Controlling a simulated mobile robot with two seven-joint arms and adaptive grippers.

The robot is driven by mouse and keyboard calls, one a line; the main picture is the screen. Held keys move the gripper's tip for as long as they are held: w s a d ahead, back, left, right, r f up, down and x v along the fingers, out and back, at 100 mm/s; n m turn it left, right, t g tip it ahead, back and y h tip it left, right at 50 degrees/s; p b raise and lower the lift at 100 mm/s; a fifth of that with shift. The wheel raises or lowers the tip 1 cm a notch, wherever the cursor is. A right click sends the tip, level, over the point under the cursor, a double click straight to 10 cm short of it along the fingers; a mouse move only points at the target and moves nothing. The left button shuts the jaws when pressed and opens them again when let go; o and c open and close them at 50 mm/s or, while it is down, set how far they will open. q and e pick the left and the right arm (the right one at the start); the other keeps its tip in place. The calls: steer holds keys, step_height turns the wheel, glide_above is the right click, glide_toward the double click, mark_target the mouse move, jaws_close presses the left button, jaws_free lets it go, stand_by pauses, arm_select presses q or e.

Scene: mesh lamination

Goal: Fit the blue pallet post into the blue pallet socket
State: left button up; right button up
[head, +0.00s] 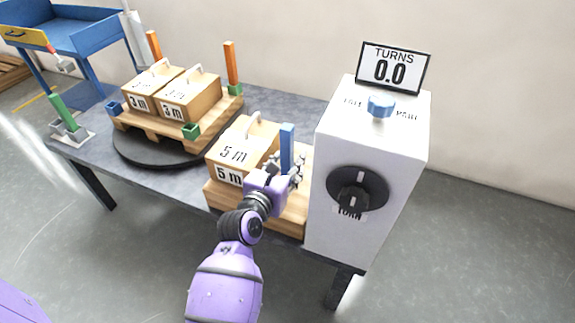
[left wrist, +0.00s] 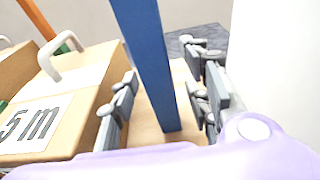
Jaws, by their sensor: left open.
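The blue post (head: 287,149) stands upright on the wooden base beside the 5 m box (head: 243,150). My left gripper (head: 291,172) is at the post, its fingers open on both sides of it. In the left wrist view the blue post (left wrist: 152,65) rises between the open fingers, with a gap visible on either side. The blue socket (head: 114,108) is at the left corner of the wooden pallet (head: 150,137) on the black turntable, and it looks empty. My right gripper is not in view.
The white machine (head: 345,215) with a black knob and a TURNS 0.0 display stands close right of my left gripper. Orange posts (head: 231,66) and a green socket (head: 191,131) are on the pallet. A green post (head: 62,110) stands in a grey holder at left.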

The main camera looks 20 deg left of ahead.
arm_select(q)
jaws_close()
steer(key=shift+r, duration=0.15)
